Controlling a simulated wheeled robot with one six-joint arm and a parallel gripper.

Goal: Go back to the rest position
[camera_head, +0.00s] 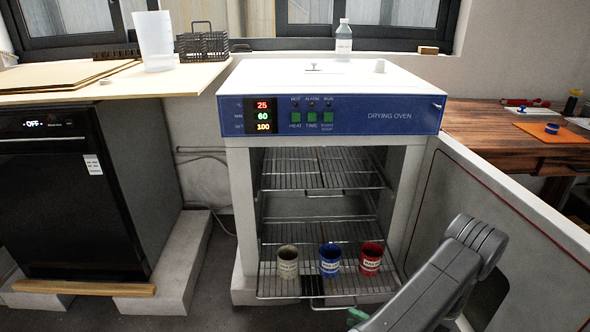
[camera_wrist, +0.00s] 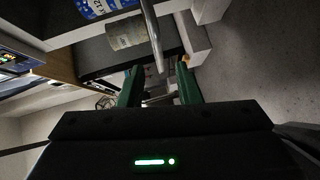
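The drying oven (camera_head: 330,117) stands with its door (camera_head: 510,205) swung wide open to the right. Its lower wire rack (camera_head: 340,286) is pulled out at the front and bears three cups: a beige cup (camera_head: 288,262), a blue cup (camera_head: 330,261) and a red cup (camera_head: 370,259). My gripper is low at the rack's front right in the head view, mostly hidden behind my arm. In the wrist view my gripper (camera_wrist: 159,70) has its green fingers apart. A metal bar (camera_wrist: 152,35) shows ahead of the gap; I cannot tell whether it touches. The beige cup (camera_wrist: 125,33) lies beyond.
An upper rack (camera_head: 320,172) sits inside the oven. A black appliance (camera_head: 70,195) stands on the left under a board. A wooden table (camera_head: 500,130) is at the right. The open door stands close to my arm. Floor shows left of the oven.

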